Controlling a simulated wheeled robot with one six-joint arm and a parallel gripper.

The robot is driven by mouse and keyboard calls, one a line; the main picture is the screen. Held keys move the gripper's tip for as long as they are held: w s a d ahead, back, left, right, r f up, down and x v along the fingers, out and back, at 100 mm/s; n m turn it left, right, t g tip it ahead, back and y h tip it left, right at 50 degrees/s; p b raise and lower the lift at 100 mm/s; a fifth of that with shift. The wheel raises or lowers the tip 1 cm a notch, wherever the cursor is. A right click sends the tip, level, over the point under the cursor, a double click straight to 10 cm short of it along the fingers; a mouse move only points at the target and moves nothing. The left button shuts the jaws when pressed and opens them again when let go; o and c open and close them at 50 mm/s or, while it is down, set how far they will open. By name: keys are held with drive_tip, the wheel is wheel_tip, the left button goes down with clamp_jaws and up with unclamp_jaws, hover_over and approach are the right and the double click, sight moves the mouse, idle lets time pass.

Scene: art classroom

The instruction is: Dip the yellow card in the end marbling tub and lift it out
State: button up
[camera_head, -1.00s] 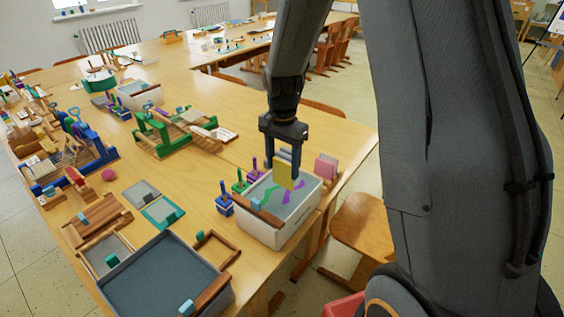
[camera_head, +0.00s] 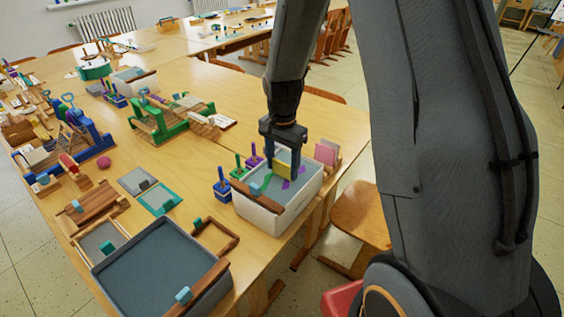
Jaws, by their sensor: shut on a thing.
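My gripper (camera_head: 283,157) is shut on the yellow card (camera_head: 283,170) and points down into the marbling tub at the table's right end. The card is upright inside the tub's outline, low between the walls. I cannot tell how far its lower edge is in the liquid. The marbling tub (camera_head: 270,216) is white with a wooden bar across its front-left rim. Green and purple colour patches show on its surface.
Blue, green and purple tools (camera_head: 222,191) stand left of the tub. Pink cards (camera_head: 327,152) stand behind it at the right. A large grey tray (camera_head: 160,270) lies at the front left. A green wooden frame (camera_head: 165,120) stands farther back. A wooden chair (camera_head: 360,212) is beside the table.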

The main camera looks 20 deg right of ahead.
drive_tip(key=shift+f+b, duration=0.85)
drive_tip(key=shift+f, duration=1.2)
drive_tip(key=shift+r, duration=0.1)
drive_tip(key=shift+r+p, duration=3.9)
drive_tip(key=shift+r, duration=1.2)
drive_tip(key=shift+r, duration=0.15)
wheel_tip(320, 180, up, 5)
drive_tip(key=p, duration=0.3)
drive_tip(key=shift+r+p, duration=0.1)
drive_tip(key=shift+p, duration=0.3)
drive_tip(key=shift+a, duration=0.1)
